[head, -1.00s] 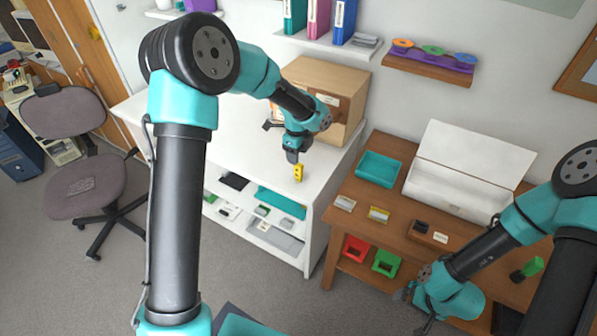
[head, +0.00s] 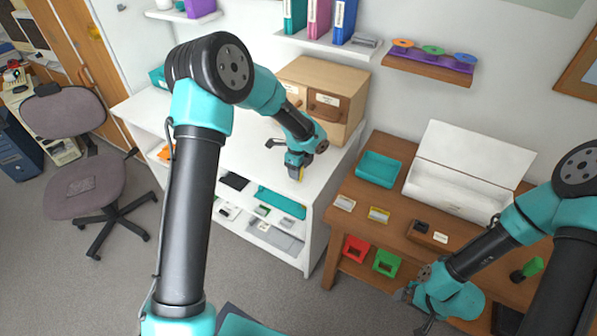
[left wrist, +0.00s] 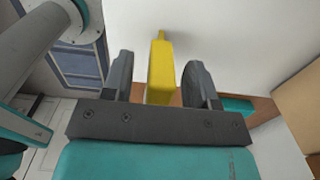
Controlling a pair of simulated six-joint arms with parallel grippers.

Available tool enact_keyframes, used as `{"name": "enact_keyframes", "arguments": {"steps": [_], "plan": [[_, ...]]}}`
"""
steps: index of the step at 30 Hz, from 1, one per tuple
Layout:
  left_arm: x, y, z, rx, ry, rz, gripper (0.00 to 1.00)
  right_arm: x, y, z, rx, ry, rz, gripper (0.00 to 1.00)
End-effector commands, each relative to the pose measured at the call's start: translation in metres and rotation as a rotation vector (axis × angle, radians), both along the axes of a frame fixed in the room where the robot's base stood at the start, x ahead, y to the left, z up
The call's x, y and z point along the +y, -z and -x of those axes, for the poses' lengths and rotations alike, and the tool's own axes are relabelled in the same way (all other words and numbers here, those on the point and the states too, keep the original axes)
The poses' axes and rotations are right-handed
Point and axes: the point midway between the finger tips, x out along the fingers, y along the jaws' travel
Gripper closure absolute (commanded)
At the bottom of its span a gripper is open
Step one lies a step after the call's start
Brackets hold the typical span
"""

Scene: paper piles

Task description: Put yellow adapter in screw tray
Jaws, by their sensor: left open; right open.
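The yellow adapter (head: 298,176) is near the front edge of the white counter, mostly hidden by my left gripper (head: 296,164). In the left wrist view the yellow adapter (left wrist: 160,70) stands between the two dark fingers, with a gap on each side. The left gripper is open around it. My right gripper (head: 418,304) is open and empty at the lower right, in front of the brown desk. Which container is the screw tray is unclear: a teal tray (head: 379,169) and a labelled small wooden tray (head: 427,236) are on the brown desk.
A wooden drawer box (head: 322,92) stands behind my left gripper on the white counter (head: 150,105). A white open box (head: 455,190) and small cards (head: 379,215) are on the brown desk (head: 362,238).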

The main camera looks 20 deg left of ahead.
Motion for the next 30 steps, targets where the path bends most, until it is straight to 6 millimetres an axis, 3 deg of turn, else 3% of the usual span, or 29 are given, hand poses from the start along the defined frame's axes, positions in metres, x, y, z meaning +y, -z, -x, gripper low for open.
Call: {"name": "enact_keyframes", "arguments": {"steps": [3,17,30], "plan": [[-0.0002,0.0086,0.0004,0.001,0.001,0.000,0.47,0.0000,0.0000,0.0000,0.000,0.000,0.000,0.00],[-0.0003,0.0087,0.0003,0.000,0.001,0.000,0.47,0.0000,0.0000,0.0000,0.000,0.000,0.000,0.00],[-0.0003,0.0086,0.0002,0.000,0.001,0.000,0.87,0.0000,0.0000,0.0000,0.000,0.000,0.000,0.00]]}}
